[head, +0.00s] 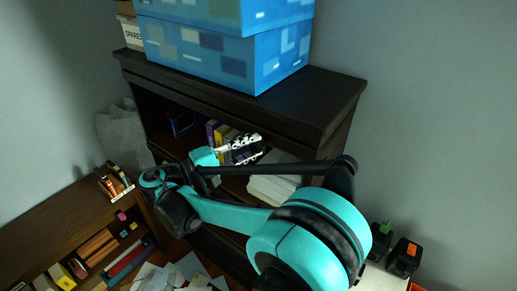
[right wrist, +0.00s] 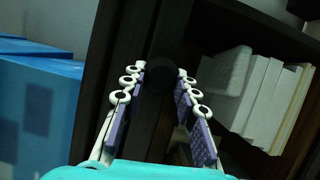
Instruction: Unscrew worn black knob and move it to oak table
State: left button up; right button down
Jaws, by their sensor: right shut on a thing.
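My right gripper (head: 243,149) reaches to the front of the dark bookcase (head: 335,112). In the right wrist view, its two white fingers with purple pads (right wrist: 165,88) are closed on the worn black knob (right wrist: 163,76), a dark round shape between the fingertips. The knob sits against dark wood, so its outline is faint, and I cannot tell whether it is still attached. In the head view, the gripper and arm hide it. I cannot pick out the oak table with certainty. My left gripper is not in view.
A blue patterned box (head: 225,55) stands on top of the bookcase. White books or binders (right wrist: 262,95) fill a shelf beside the gripper. A low brown shelf (head: 60,222) with small items is at lower left. Black objects (head: 404,258) stand at lower right; papers (head: 180,272) lie below.

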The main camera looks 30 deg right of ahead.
dwell(0.3)
jog(key=n+b, duration=0.1)
jog(key=n+h+b, duration=0.1)
jog(key=shift+f+n, duration=0.3)
jog(key=shift+n, duration=0.1)
jog(key=shift+d+n+t+b, duration=0.1)
jog(key=shift+n+t+b, duration=0.25)
jog(key=shift+n, duration=0.35)
jog(key=shift+r+n+h, duration=0.1)
jog(key=shift+n+h, duration=0.3)
jog(key=shift+n, duration=0.1)
jog(key=shift+r, duration=0.1)
jog(key=shift+s+a, duration=0.3)
jog(key=shift+a, duration=0.3)
jog(key=shift+s+a, duration=0.35)
jog(key=shift+a, duration=0.5)
